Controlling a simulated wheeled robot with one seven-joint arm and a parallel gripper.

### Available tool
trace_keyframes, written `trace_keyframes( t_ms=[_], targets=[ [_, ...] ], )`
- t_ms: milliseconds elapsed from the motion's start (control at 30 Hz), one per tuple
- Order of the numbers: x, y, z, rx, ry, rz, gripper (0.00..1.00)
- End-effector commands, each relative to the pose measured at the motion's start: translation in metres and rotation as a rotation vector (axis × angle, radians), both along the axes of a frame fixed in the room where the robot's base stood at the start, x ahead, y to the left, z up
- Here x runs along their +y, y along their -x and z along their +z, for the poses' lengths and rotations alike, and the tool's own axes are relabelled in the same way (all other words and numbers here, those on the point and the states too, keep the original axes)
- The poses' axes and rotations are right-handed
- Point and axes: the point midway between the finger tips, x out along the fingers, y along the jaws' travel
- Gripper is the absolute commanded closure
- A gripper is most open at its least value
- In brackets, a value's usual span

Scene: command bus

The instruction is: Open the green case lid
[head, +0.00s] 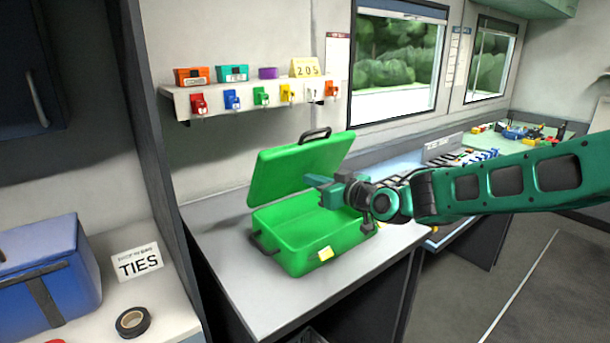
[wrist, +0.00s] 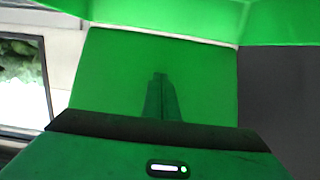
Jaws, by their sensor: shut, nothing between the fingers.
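The green case (head: 308,257) sits on the counter, with a black handle on its near left side and a yellow tag on its front. Its green lid (head: 285,168) is raised well off the case and tilted, with a black handle at its top edge. My gripper (head: 309,180) is shut and empty, above the case opening and in front of the lid's lower right part. I cannot tell whether the fingertips touch the lid.
The grey counter (head: 225,270) holds the case. Behind it a wall shelf (head: 250,92) carries small coloured boxes, with tagged keys hanging below. A blue box (head: 45,270), a TIES sign (head: 137,262) and black tape (head: 132,322) are at the left. The floor at the right is clear.

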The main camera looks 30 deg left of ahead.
Motion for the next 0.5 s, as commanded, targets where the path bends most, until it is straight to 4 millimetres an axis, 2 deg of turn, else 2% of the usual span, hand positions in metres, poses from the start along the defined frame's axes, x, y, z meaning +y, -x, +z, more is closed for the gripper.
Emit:
trace_keyframes(
  t_ms=[500],
  targets=[
    [0.021,-0.008,0.003,-0.001,0.0,0.0,1.0]
  ],
)
